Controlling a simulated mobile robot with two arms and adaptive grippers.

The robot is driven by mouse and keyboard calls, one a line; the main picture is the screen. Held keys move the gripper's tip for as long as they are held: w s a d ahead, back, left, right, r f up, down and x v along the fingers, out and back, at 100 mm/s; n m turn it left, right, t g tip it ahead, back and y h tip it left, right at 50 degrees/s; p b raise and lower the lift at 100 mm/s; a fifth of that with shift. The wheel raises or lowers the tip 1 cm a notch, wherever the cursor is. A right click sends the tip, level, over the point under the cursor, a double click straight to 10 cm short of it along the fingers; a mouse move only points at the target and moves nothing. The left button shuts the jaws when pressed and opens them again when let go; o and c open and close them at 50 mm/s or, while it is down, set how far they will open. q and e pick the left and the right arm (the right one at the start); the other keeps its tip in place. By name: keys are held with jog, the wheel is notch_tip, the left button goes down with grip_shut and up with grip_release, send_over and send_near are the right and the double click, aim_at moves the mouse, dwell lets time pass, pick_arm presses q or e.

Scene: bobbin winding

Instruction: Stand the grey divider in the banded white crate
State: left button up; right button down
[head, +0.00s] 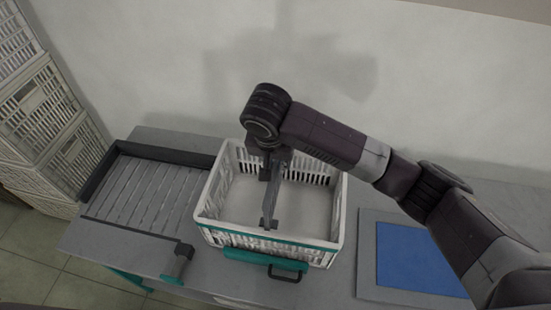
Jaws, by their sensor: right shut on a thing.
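My right gripper (272,176) points down over the crate and is shut on the grey divider (272,200). The divider shows as a narrow, nearly upright grey strip, seen almost edge-on, reaching down in front of the crate's pale floor. A small dark piece shows at its lower end. I cannot tell whether it touches the floor. My left gripper is not in view.
A slatted grey tray (118,219) with a dark rim lies left of the crate. A blue panel (415,262) lies on the right. A teal bar (250,257) is at the crate's front. White crates (48,108) are stacked at far left; a wall is behind.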

dwell(0.3)
jog(key=shift+f+b, duration=0.5)
jog(key=shift+f, duration=2.5)
jog(key=shift+f+b, duration=0.7)
jog(key=shift+f, duration=2.3)
jog(key=shift+f+b, duration=0.35)
jog(key=shift+f, duration=0.75)
